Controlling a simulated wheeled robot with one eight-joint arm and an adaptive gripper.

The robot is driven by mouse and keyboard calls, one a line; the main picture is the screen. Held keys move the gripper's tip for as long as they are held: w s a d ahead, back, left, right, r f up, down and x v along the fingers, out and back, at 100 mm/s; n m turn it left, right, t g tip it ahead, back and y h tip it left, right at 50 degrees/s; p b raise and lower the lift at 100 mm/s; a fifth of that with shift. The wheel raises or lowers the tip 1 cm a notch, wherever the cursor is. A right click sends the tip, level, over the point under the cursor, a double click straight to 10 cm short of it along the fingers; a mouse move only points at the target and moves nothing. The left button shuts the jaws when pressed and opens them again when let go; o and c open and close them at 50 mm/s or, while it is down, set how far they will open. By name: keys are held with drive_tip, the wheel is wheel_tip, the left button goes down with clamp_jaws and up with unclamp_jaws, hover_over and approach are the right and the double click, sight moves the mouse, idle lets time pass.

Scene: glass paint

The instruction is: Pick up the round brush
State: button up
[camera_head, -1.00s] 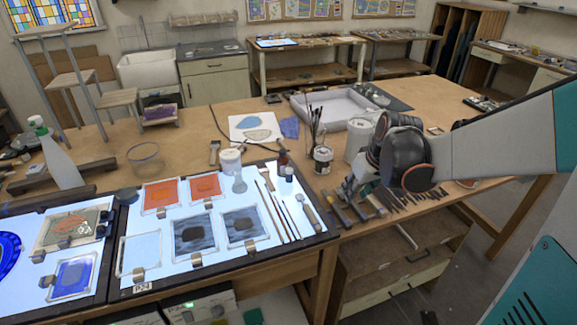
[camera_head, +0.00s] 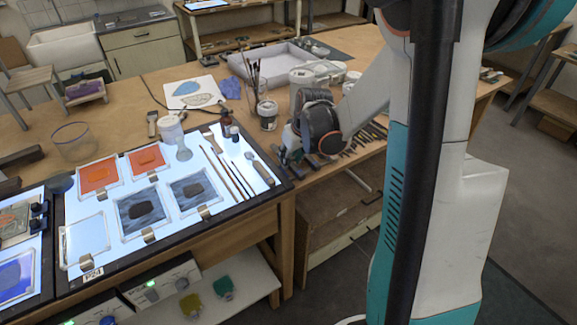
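On the light table (camera_head: 128,248), several slim brushes lie side by side near its right edge. Two thin, long-handled brushes (camera_head: 228,172) lie next to each other; I cannot tell which is the round brush. A wider flat brush (camera_head: 213,139) lies at their far end, and a thicker-handled tool (camera_head: 261,170) lies to their right. More brushes (camera_head: 254,78) stand upright in a jar behind. My gripper (camera_head: 290,150) is small and partly hidden by my wrist, just right of the light table's far right corner. Its fingers are too unclear to tell open from shut.
Dark bottles (camera_head: 226,122), a dark-labelled jar (camera_head: 267,113) and a white container (camera_head: 171,129) stand near the brushes. Several metal tools (camera_head: 360,138) lie to the right of my gripper. Orange (camera_head: 98,175) and grey glass panes lie left of the brushes.

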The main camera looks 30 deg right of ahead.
drive_tip(key=shift+w+f, duration=0.2)
drive_tip(key=shift+f, duration=0.4)
drive_tip(key=shift+f+b, duration=0.2)
drive_tip(key=shift+b, duration=0.2)
drive_tip(key=shift+c, duration=0.3)
clamp_jaws()
